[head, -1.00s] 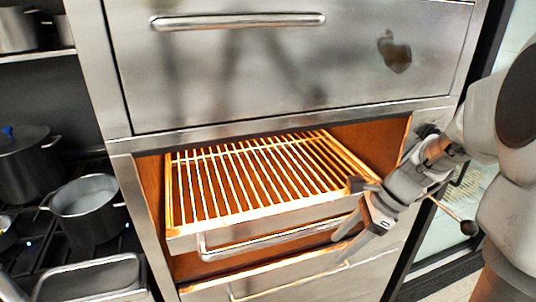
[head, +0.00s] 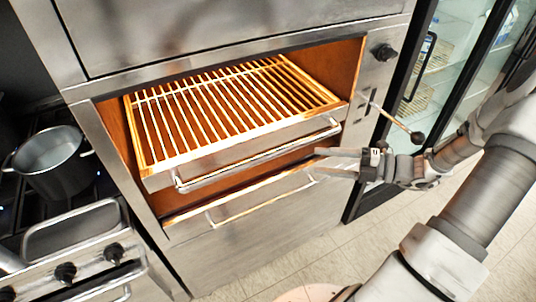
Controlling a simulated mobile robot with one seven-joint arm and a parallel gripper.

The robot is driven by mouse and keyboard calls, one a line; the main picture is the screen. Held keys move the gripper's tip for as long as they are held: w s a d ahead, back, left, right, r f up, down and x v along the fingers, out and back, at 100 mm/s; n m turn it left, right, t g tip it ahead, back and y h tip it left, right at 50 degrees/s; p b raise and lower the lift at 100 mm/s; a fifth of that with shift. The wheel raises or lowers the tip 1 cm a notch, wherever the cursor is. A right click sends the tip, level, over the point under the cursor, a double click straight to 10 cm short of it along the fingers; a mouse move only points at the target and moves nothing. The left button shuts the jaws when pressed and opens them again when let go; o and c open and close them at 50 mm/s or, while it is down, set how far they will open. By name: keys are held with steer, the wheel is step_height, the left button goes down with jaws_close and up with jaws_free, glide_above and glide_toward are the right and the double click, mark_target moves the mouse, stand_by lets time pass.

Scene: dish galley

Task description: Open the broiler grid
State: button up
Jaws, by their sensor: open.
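The broiler grid (head: 222,107) is a rack of light slats in an orange-lit steel cabinet, drawn partly out of its opening. Its steel front (head: 160,182) carries a bar handle (head: 255,158). My gripper (head: 318,162) is open and empty. In the picture its fingers lie just below the right end of that handle, pointing left. I cannot tell whether they touch anything.
A lower front with its own handle (head: 262,203) sits below the grid. A lever with a dark knob (head: 417,138) sticks out at the right, close to my arm. A pot (head: 53,162) stands on the stove at left. Open floor (head: 300,262) lies in front.

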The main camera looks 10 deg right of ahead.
mark_target(275, 156)
steer(key=x, duration=1.5)
steer(key=shift+s, duration=0.1)
jaws_close()
stand_by(0.8)
